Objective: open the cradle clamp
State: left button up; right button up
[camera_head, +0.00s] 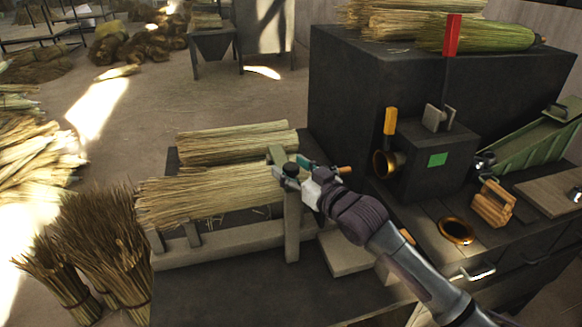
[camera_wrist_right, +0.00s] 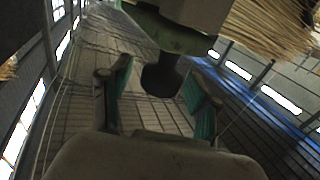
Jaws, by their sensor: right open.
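The cradle (camera_head: 178,250) is a pale wooden frame holding a long bundle of straw (camera_head: 215,195). The cradle clamp stands at its right end, with a pale upright post (camera_head: 292,232) and a dark round knob (camera_head: 290,169) near the top. In the right wrist view the knob (camera_wrist_right: 161,80) hangs below a greenish clamp part (camera_wrist_right: 172,40). My right gripper (camera_head: 291,172) is open, its teal-padded fingers on either side of the knob. In the wrist view the fingers (camera_wrist_right: 158,88) have visible gaps to the knob. My left gripper is out of view.
A second straw bundle (camera_head: 235,143) lies behind the cradle. Bristle bundles (camera_head: 65,275) stand at left.

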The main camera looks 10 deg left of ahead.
jog(key=shift+a, duration=0.1)
grip_shut()
dwell(0.3)
